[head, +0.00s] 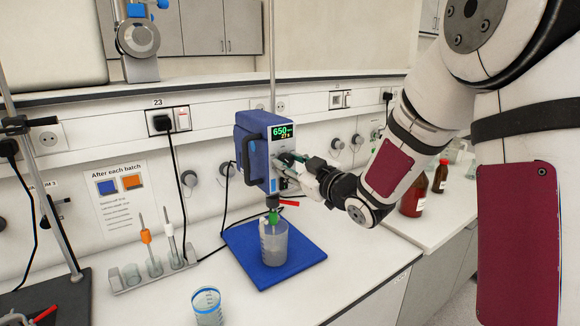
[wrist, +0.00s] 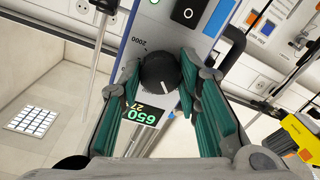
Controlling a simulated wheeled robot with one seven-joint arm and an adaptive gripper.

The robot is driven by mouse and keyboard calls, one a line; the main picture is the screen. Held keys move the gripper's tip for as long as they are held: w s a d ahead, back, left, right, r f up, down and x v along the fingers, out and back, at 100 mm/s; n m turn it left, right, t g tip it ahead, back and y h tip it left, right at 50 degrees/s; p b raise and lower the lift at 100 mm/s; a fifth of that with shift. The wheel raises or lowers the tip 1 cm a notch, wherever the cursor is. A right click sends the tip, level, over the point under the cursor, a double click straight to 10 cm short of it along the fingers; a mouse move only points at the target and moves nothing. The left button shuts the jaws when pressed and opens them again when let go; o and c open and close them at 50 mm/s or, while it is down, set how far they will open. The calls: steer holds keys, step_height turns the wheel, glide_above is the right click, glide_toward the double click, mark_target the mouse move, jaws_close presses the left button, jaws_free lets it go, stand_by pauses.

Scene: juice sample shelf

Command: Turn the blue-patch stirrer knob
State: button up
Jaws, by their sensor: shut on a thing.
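The overhead stirrer (head: 252,150) is a blue unit with a lit display reading 650. It stands over a blue base plate (head: 303,258) that bears a beaker (head: 274,246) of cloudy liquid. In the wrist view the stirrer's black round knob (wrist: 160,72) has a white pointer mark and sits between my gripper's fingertips. My gripper (wrist: 160,75) is shut on the knob. In the head view my gripper (head: 296,165) is at the stirrer's front and hides the knob.
A rack (head: 154,273) with an orange-topped and a white-topped probe stands left of the stirrer. A blue-rimmed beaker (head: 207,306) is at the front. A brown bottle (head: 412,197) stands on the right bench. A notice (head: 118,194) hangs on the wall panel.

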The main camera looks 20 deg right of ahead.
steer(key=n+b, duration=0.2)
steer(key=n, duration=0.1)
steer(key=shift+w+n, duration=0.1)
steer(key=shift+n, duration=0.2)
steer(key=n+b, duration=0.3)
steer(key=shift+n, duration=0.3)
steer(key=n+b, duration=0.4)
steer(key=b, duration=0.1)
steer(key=shift+f, duration=0.1)
steer(key=n+b, duration=0.3)
steer(key=shift+h+b, duration=0.3)
steer(key=shift+b, duration=0.05)
steer(key=shift+n, duration=0.3)
steer(key=o, duration=1.1)
steer(key=shift+o, duration=0.2)
steer(key=v, duration=1.2)
steer(key=shift+r, duration=0.2)
